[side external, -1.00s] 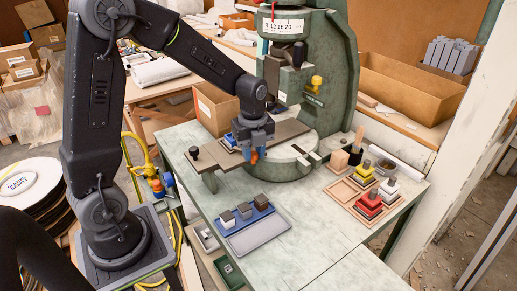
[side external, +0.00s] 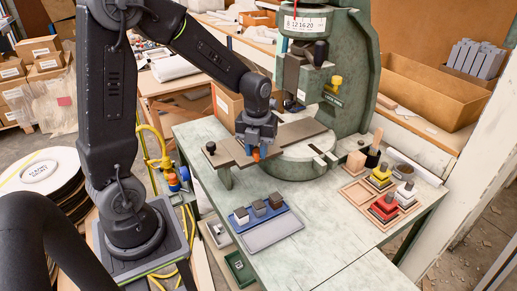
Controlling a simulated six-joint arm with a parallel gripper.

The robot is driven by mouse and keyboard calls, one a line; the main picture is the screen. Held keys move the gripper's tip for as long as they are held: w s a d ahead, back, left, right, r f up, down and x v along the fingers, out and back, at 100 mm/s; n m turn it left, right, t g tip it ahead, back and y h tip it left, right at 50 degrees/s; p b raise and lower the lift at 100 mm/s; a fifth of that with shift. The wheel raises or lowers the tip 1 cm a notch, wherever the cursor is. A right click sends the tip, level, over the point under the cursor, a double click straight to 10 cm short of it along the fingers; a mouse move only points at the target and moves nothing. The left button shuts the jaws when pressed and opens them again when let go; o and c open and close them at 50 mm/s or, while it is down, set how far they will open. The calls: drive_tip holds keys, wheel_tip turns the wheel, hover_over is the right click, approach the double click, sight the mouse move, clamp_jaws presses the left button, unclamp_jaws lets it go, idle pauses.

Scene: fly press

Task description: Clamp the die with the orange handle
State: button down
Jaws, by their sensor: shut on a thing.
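The green fly press (side external: 345,70) stands at the back of the bench. Its flat grey slide plate (side external: 300,129) runs from the round base out to the left and ends near a black knob (side external: 211,147). My gripper (side external: 257,150) points down over the left part of this plate and is shut on the orange handle (side external: 256,155). Only the handle's lower part shows below the jaws. A small blue patch, maybe part of the die, shows just left of the jaws; my gripper hides most of it. I cannot tell whether the die is clamped.
A blue rack (side external: 240,217) with grey blocks and a grey tray (side external: 273,233) lie in front. Wooden trays with a red block (side external: 384,207), a yellow block (side external: 380,177) and a white one stand at right. The bench's front middle is clear.

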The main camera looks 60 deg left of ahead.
idle(0.3)
drive_tip(key=c, duration=0.9)
unclamp_jaws()
wheel_tip(320, 180, up, 14)
drive_tip(key=shift+f, duration=0.1)
drive_tip(key=s+d+n+t, duration=0.2)
drive_tip(key=s+d+n, duration=0.1)
drive_tip(key=n, duration=0.6)
drive_tip(key=s+d+n+t, duration=0.1)
drive_tip(key=s+d+n, duration=0.2)
drive_tip(key=s+n, duration=0.3)
drive_tip(key=s+d+n+t, duration=0.2)
drive_tip(key=s+d+n, duration=0.2)
drive_tip(key=n, duration=0.8)
drive_tip(key=shift+s+t, duration=0.15)
drive_tip(key=shift+t, duration=0.15)
